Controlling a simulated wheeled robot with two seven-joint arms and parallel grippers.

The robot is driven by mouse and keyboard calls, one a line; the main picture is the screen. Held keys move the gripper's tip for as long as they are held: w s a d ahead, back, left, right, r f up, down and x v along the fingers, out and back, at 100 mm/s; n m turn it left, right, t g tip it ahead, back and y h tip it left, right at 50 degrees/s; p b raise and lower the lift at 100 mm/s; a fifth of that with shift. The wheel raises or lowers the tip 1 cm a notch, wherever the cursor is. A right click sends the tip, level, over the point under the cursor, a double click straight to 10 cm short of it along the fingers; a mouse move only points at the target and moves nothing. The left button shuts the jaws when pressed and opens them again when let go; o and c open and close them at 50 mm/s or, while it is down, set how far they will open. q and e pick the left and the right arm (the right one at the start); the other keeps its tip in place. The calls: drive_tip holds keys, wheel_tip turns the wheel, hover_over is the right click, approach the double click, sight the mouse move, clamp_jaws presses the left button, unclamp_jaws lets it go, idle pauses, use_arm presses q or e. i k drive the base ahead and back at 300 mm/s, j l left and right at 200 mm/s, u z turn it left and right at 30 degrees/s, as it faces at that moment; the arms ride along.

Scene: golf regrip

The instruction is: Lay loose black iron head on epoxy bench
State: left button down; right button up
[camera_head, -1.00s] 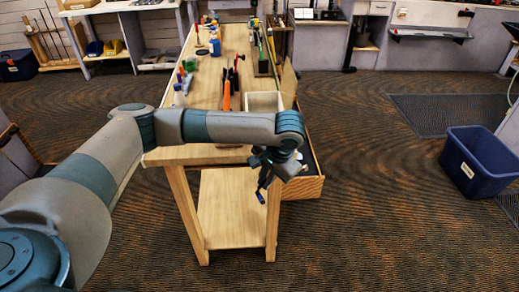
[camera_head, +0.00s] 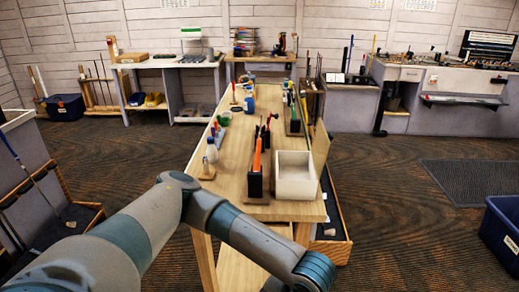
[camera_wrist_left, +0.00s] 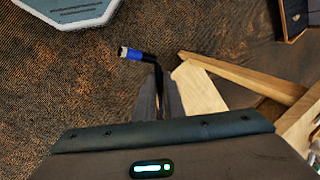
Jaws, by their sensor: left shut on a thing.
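My left gripper (camera_wrist_left: 157,98) is shut on a dark, thin, curved piece, likely the black iron head (camera_wrist_left: 154,68), with a blue band and pale tip at one end. It hangs over the carpet beside a wooden bench leg in the left wrist view; the fingers hide part of it. In the head view my left arm reaches in from the lower left and its gripper is below the frame. The long wooden bench (camera_head: 232,180) stands ahead; no label tells me which bench is the epoxy one. My right gripper is not in view.
A white open box (camera_head: 295,175) and a dark holder with an orange item (camera_head: 256,170) stand at the bench's near end. Bottles and small tools line its left side. A blue bin (camera_head: 500,235) is at right. Side benches stand along the back wall.

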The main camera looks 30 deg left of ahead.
sight(266, 98)
drive_tip(key=u, duration=2.7)
drive_tip(key=i+u, duration=0.2)
drive_tip(key=i, duration=0.7)
drive_tip(key=i+u, duration=0.25)
drive_tip(key=i, duration=0.65)
drive_tip(key=i+z, duration=0.45)
drive_tip(key=i+j+z, duration=0.1)
drive_tip(key=i+z, duration=0.35)
drive_tip(key=i+l+z, duration=0.15)
drive_tip(key=i+z, duration=1)
drive_tip(key=i, duration=1.15)
